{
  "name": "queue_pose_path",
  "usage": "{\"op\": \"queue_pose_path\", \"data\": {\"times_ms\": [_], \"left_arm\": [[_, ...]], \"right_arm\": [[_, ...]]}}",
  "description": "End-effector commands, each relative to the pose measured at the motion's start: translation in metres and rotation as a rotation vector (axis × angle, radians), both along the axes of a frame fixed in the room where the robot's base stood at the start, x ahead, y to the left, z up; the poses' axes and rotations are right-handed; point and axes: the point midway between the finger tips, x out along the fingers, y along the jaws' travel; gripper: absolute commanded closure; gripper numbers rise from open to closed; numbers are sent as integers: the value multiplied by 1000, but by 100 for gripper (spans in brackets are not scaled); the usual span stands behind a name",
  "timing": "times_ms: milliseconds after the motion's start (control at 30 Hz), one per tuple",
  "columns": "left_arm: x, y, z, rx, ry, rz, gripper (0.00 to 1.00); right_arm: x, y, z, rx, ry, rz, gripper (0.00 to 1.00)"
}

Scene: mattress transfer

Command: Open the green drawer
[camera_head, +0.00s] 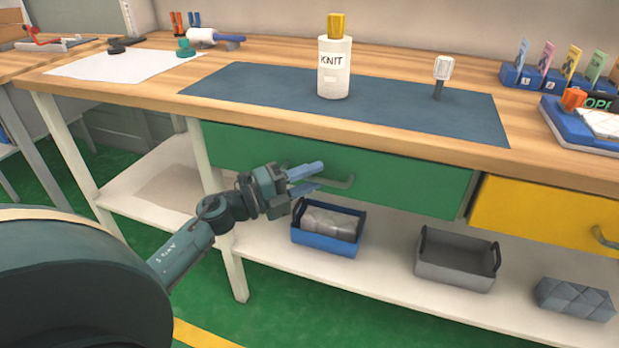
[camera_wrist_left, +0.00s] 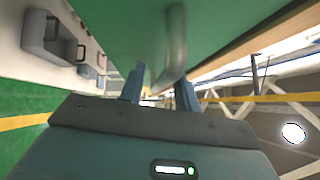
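The green drawer (camera_head: 400,180) is closed under the wooden worktop, its front flush beneath the edge. Its green bar handle (camera_head: 340,182) is at the middle of the front. My left gripper (camera_head: 322,175) is at the handle's left part, its two blue-grey fingers spread and pointing right along the drawer front. In the left wrist view, the handle (camera_wrist_left: 176,45) reaches down toward the space between the spread fingers (camera_wrist_left: 160,92) of my left gripper. I cannot tell whether a finger touches it. The drawer front also shows there (camera_wrist_left: 120,25). My right gripper is out of view.
A yellow drawer (camera_head: 545,212) is to the right. A blue bin (camera_head: 328,240) and a grey bin (camera_head: 457,262) stand on the white lower shelf (camera_head: 385,270). A white KNIT bottle (camera_head: 334,72) stands on the blue mat (camera_head: 240,88). A table leg (camera_head: 228,250) is near my left arm.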

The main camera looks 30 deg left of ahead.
Motion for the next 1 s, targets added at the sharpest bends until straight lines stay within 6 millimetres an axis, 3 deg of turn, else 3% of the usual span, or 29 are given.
{"op": "queue_pose_path", "data": {"times_ms": [133,500,1000], "left_arm": [[0,0,0,0,0,0,69],[0,0,0,0,0,0,99],[-1,0,0,0,0,-1,100]], "right_arm": [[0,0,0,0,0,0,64],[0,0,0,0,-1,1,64],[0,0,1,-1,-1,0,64]]}}
